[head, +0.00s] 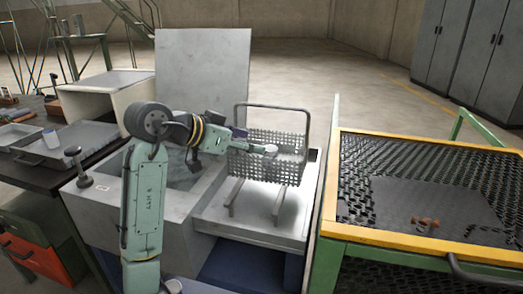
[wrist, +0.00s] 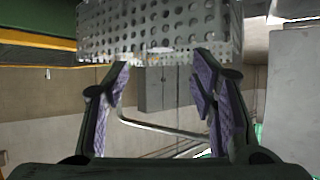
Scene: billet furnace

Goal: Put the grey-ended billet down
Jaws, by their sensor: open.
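My gripper (head: 243,141) reaches from the left to the perforated metal basket (head: 287,140), which stands on a pale bench. In the wrist view my gripper (wrist: 163,63) has its two purple-padded fingers spread, with no billet plainly between them. The basket's perforated wall (wrist: 165,25) lies just beyond the fingertips, and its handle bar (wrist: 165,131) shows between the fingers. A small pale piece (head: 268,149) shows at the basket beside my gripper; I cannot tell whether it is the billet. No grey billet end can be made out.
A large pale upright panel (head: 203,85) stands behind my arm. At right is a yellow-edged mesh table (head: 440,238) with a dark plate and a small red part. Floor behind is clear.

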